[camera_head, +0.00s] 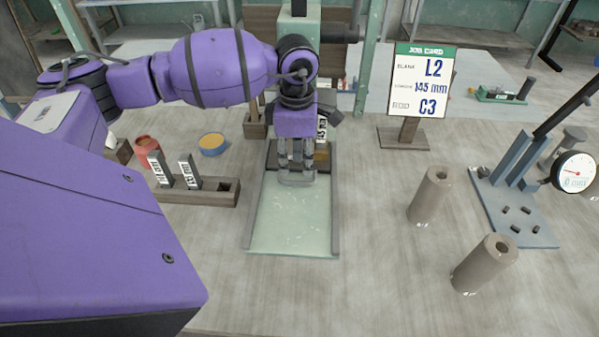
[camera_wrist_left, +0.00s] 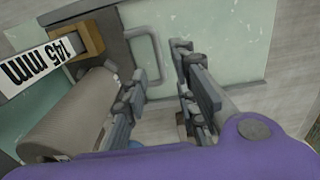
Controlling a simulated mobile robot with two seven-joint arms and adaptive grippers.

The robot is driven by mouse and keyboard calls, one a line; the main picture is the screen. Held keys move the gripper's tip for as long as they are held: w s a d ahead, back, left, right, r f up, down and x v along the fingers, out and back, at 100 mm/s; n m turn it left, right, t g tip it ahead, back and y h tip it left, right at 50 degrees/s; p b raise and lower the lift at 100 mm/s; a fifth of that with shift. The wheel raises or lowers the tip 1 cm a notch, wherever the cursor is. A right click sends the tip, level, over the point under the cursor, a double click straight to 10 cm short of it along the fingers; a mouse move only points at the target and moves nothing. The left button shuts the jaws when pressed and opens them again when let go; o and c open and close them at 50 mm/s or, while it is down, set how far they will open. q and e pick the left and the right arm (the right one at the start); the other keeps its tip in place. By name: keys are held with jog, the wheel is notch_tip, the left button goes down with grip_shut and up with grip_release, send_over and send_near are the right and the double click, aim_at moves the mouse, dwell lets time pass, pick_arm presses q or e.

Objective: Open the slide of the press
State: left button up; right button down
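The press stands at the back centre, with its green column (camera_head: 299,8) rising behind my arm. A pale green bed (camera_head: 290,225) with grey side rails extends from it towards me. My left gripper (camera_head: 297,180) points down over the far end of this bed. In the wrist view its two fingers (camera_wrist_left: 167,90) are apart with nothing between their tips. A grey U-shaped handle (camera_wrist_left: 154,50) on a pale green plate (camera_wrist_left: 215,40) shows just beyond the fingers; I cannot tell whether they touch it. My arm hides much of the press. My right gripper is not in view.
A 145 mm label (camera_wrist_left: 42,65) and a grey-brown cylinder (camera_wrist_left: 65,115) lie close to the left gripper. A wooden rack (camera_head: 215,198) stands left, two hollow cylinders (camera_head: 432,195) (camera_head: 484,264) and a dial gauge stand (camera_head: 515,205) right. A job card (camera_head: 420,82) stands behind.

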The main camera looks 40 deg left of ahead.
aim_at(297, 181)
pick_arm(q)
jog(key=f, duration=0.4)
jog(key=shift+w+a+f, duration=0.15)
jog(key=shift+w+f, duration=0.05)
jog(key=shift+f, duration=0.8)
grip_shut()
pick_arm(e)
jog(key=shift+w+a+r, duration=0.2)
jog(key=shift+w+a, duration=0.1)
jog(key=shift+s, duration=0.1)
